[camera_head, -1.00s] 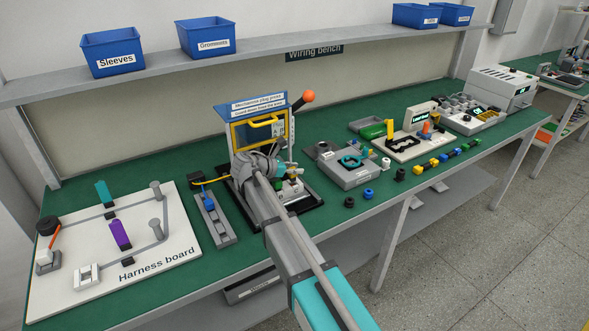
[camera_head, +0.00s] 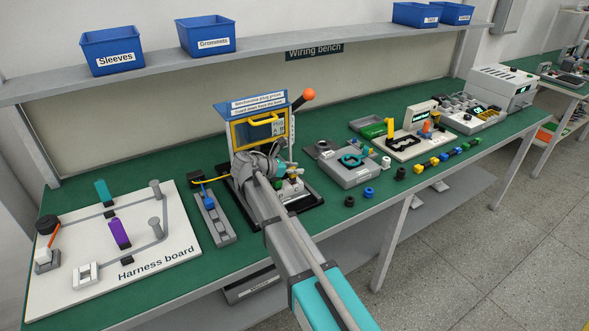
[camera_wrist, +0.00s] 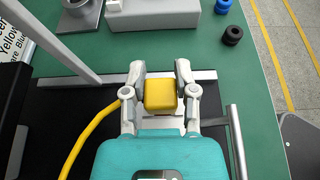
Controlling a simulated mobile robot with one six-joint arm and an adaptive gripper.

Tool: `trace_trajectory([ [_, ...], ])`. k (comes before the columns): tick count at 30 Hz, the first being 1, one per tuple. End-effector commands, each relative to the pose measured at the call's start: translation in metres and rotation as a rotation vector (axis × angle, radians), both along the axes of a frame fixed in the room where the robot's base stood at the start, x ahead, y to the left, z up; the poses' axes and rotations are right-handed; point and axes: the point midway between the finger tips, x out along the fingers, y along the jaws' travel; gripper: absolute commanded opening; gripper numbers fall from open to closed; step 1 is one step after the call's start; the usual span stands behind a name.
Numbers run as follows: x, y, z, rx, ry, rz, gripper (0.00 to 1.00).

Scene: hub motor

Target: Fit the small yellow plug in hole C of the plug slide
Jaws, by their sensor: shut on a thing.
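In the wrist view my gripper (camera_wrist: 160,88) is shut on a small yellow block (camera_wrist: 160,93), which I take to be the small yellow plug. The fingers close on its left and right sides, over a dark base. In the head view my wrist and arm cover the fingertips and the block, in front of the press (camera_head: 258,130) with the blue top and yellow handle. A grey block with small coloured parts (camera_head: 290,188) shows just right of my wrist. I cannot make out which part is the plug slide, and hole C cannot be read.
A yellow cable (camera_wrist: 95,135) curves left of my gripper. A grey post (camera_wrist: 50,40) and a metal rod (camera_wrist: 237,143) flank it. The press's orange-knobbed lever (camera_head: 309,95) rises behind. A grey rail (camera_head: 213,218) and the harness board (camera_head: 165,250) lie left; loose rings (camera_head: 368,194) lie right.

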Motion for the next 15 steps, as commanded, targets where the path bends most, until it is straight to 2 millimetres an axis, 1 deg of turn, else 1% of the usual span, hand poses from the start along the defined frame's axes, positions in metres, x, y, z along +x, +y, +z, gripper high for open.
trace_trajectory([
  [11,-0.0001,-0.0001,-0.0034,0.000,0.000,0.000,0.01],
  [12,0.0000,0.0000,-0.0034,0.000,0.000,0.000,0.39],
  [14,-0.0001,-0.0001,-0.0028,0.000,0.000,0.000,0.50],
  [15,-0.0001,-0.0001,-0.0028,0.000,0.000,0.000,0.58],
])
